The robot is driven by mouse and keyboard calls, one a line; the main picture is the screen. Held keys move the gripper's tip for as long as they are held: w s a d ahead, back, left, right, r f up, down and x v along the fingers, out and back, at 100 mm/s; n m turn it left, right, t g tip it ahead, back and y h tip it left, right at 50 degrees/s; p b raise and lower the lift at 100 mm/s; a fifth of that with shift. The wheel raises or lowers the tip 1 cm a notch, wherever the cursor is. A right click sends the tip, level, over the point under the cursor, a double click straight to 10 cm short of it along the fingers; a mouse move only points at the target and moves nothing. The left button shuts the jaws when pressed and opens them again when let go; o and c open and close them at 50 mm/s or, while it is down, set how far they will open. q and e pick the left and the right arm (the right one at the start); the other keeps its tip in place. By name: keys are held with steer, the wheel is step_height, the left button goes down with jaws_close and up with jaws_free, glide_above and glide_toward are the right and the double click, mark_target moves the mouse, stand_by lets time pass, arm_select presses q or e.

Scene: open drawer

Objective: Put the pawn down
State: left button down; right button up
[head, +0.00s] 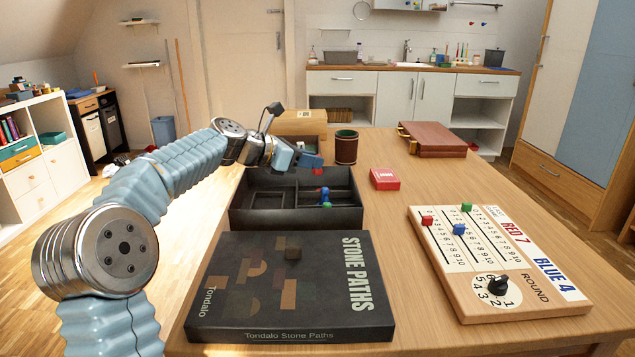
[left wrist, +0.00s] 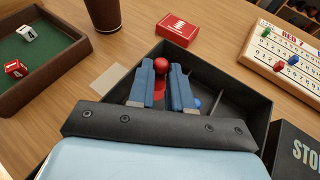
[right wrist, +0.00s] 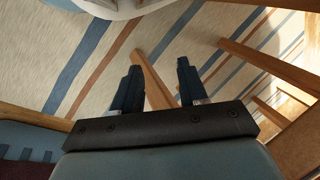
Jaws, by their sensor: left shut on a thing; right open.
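My left gripper (head: 312,161) is shut on a red pawn (head: 317,171) over the black open box (head: 250,217). In the left wrist view the pawn's round red head (left wrist: 161,66) shows between the two blue fingers (left wrist: 160,76). I cannot tell whether its base touches the box floor. A blue pawn (head: 325,191) and a green piece (head: 327,205) are in the box's right part. My right gripper (right wrist: 157,76) is open and empty, above the striped rug, away from the table.
A scoreboard (head: 470,262) is at right. A red card box (head: 384,179), dice cup (head: 346,148) and brown case (head: 437,138) stand behind. Bare table lies between box and scoreboard.

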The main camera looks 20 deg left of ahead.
mark_target(316, 179)
arm_select(q)
steer(key=shift+w+d+f, duration=0.25)
steer(key=shift+w+f, duration=0.1)
steer(key=shift+f, duration=0.15)
steer(key=shift+w+d+f, duration=0.2)
steer(key=shift+w+f, duration=0.1)
steer(key=shift+f, duration=0.2)
steer(key=f, duration=0.1)
steer(key=f+b, duration=0.1)
steer(key=f, duration=0.1)
steer(key=shift+w+d+f, duration=0.1)
steer(key=shift+w+f, duration=0.1)
steer(key=shift+f, duration=0.1)
steer(key=c, duration=1.3)
jaws_free()
steer(key=shift+r, duration=0.1)
steer(key=v, duration=1.2)
